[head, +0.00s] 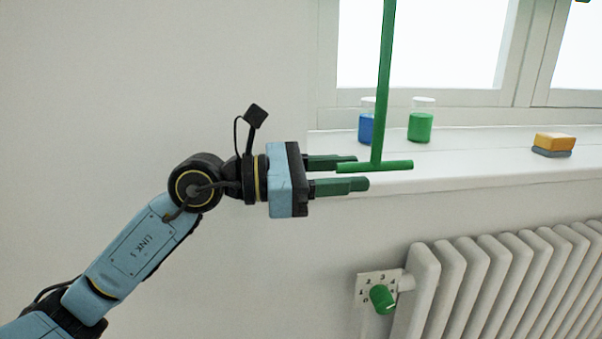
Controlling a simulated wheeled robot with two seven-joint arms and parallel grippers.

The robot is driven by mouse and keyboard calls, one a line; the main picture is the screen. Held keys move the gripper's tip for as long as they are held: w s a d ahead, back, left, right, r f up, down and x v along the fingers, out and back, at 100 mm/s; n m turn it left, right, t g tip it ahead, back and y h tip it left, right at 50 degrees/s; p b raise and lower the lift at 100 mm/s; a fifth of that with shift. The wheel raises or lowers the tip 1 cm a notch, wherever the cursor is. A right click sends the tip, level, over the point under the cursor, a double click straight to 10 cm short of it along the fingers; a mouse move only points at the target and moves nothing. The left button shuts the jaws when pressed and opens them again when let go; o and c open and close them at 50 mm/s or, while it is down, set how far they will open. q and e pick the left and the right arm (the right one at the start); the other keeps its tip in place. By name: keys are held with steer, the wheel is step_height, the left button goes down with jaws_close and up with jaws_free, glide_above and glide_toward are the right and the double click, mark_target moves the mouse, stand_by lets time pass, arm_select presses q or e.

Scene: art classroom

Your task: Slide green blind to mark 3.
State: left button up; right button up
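A thin green rod (384,80) hangs down in front of the window and ends in a green crossbar (395,165), like a T-handle. The blind itself is not clearly seen, and its marks are not in view. My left gripper (355,173) points right, its two dark green fingers apart. The crossbar's left end shows between the fingertips and overlaps the upper one in the picture; I cannot tell whether they touch. My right gripper is not in view.
A jar of blue paint (366,127), a jar of green paint (421,127) and an orange-and-grey block (553,144) stand on the windowsill (480,165). Below are a white radiator (500,285) and a green knob (383,299) on a numbered plate. The wall at left is bare.

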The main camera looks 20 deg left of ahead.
arm_select(q)
steer(key=v, duration=1.2)
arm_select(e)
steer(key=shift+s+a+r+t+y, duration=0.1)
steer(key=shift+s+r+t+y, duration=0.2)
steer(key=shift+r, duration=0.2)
arm_select(q)
steer(key=shift+s+f, duration=0.1)
